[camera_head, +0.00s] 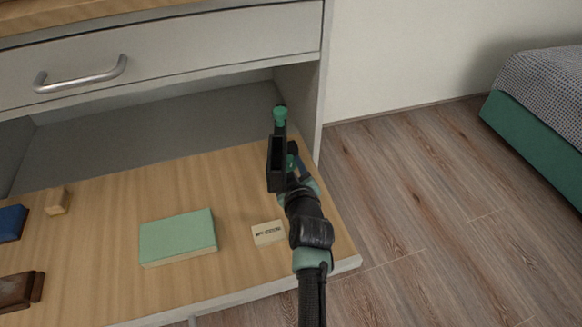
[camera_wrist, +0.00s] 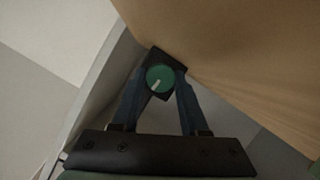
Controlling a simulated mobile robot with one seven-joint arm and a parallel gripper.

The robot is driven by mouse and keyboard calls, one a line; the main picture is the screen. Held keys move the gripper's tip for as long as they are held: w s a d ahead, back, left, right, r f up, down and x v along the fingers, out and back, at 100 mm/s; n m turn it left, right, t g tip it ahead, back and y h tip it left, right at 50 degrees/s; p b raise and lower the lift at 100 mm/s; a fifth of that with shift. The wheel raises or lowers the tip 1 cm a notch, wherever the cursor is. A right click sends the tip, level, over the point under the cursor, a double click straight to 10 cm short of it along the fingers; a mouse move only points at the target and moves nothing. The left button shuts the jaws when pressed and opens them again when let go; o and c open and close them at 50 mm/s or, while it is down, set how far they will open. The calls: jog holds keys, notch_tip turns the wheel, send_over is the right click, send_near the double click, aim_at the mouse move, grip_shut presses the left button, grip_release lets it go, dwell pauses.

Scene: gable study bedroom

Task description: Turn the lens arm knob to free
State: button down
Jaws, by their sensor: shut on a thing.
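In the head view, my gripper (camera_head: 294,167) is at the right side of the wooden surface, partly hidden by my arm. A dark upright piece with a green cap (camera_head: 280,114) stands beside it. I cannot tell which part of the lens arm it is, and any position markings are not readable.
On the wooden surface (camera_head: 110,213) are a green box (camera_head: 178,238), a small label card (camera_head: 268,233), a wooden block (camera_head: 57,201), a blue object (camera_head: 11,223) and a brown object (camera_head: 20,291). A drawer (camera_head: 165,55) is above. Floor (camera_head: 420,200) is clear at right.

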jog(key=shift+n, duration=0.5)
jog(key=shift+c, duration=2.1)
grip_release()
